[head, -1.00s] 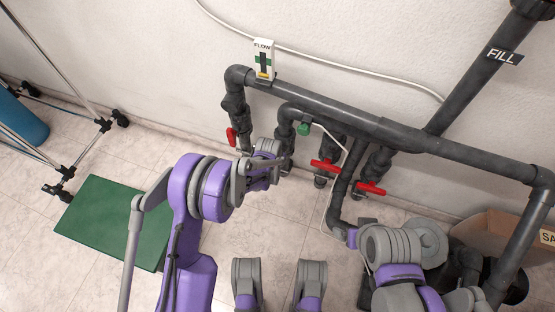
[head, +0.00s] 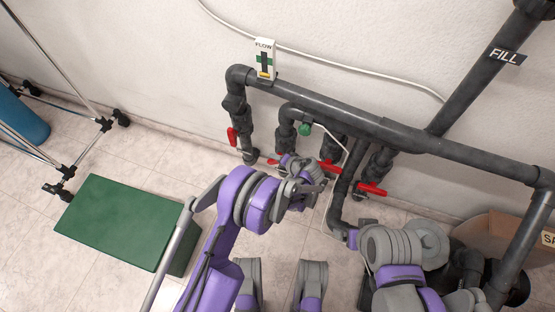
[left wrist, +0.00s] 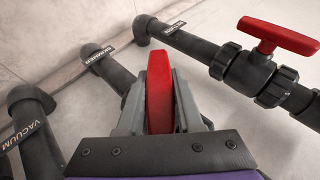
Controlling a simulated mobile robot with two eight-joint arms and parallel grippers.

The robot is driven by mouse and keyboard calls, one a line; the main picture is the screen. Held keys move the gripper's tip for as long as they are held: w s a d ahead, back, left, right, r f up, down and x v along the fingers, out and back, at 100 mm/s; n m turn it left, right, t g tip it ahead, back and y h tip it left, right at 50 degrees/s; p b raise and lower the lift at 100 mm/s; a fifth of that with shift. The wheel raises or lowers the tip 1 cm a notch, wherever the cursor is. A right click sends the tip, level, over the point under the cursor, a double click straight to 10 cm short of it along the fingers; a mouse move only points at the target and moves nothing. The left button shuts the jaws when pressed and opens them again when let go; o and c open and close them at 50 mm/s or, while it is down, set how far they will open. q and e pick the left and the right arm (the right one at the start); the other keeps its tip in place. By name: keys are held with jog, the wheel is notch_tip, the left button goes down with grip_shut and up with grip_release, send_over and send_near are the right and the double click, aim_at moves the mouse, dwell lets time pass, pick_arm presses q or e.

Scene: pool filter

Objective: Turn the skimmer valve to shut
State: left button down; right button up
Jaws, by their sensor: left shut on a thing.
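In the left wrist view the red skimmer valve handle (left wrist: 160,95) stands between the fingers of my left gripper (left wrist: 160,122), which is shut on it. The pipe labelled SKIMMER (left wrist: 120,74) runs behind the handle; the valve body is hidden. In the head view my left gripper (head: 291,162) is at the second pipe from the left. One red end of the skimmer handle (head: 272,161) sticks out to the left of that pipe; most of it is hidden by my gripper. My right arm is folded at the lower right, its gripper not visible.
A red handle hangs on the left pipe (head: 232,137). Two more red handles (head: 330,167) (head: 371,189) are close on the right; the nearer also shows in the wrist view (left wrist: 278,36). A green box (head: 125,220) and a cardboard box (head: 505,232) stand on the floor.

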pick_arm(q)
jog(key=m+t+y, duration=0.1)
jog(key=t+y, duration=0.1)
jog(key=y, duration=0.2)
jog(key=shift+a+r+m+t+y, duration=0.15)
jog(key=shift+m+t+y, duration=0.35)
jog(key=shift+y, duration=0.35)
jog(key=shift+r+m+t+y, duration=0.1)
jog(key=shift+m+t+y, duration=0.2)
jog(key=shift+t+y, duration=0.45)
jog(key=shift+y, duration=0.3)
jog(key=c, duration=0.6)
grip_release()
jog(key=shift+o, duration=0.2)
jog(key=v, duration=1)
jog(key=shift+s+d, duration=0.25)
jog(key=shift+d, duration=0.05)
